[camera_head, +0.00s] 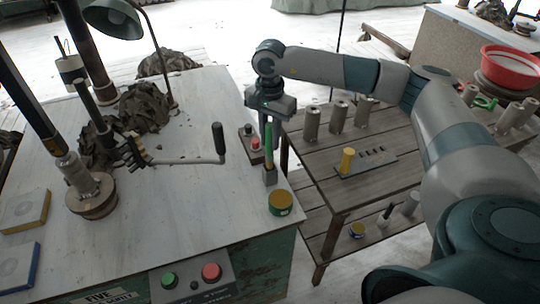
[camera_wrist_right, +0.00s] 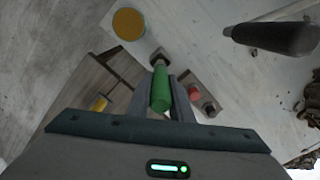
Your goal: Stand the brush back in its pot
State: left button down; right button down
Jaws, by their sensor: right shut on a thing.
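My right gripper (camera_head: 268,124) points down over the table's right edge. It is shut on an upright green handle (camera_head: 268,146), which I take to be the brush; this handle also shows between the fingers in the right wrist view (camera_wrist_right: 160,90). My left gripper is not in view.
A round tin with a yellow top (camera_head: 280,202) stands in front of the holder. A box with a red button (camera_head: 254,143) is close behind. A crank with a dark handle (camera_head: 218,138) is to the left. A wooden rack (camera_head: 340,195) stands to the right.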

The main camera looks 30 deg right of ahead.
aim_at(270, 154)
notch_tip(270, 154, down, 2)
jog(key=shift+f, duration=0.25)
jog(key=shift+f+p, duration=0.1)
jog(key=shift+p, duration=0.2)
notch_tip(270, 154, down, 2)
jog(key=shift+f+p, duration=0.25)
jog(key=shift+p, duration=0.35)
jog(key=shift+f, duration=0.5)
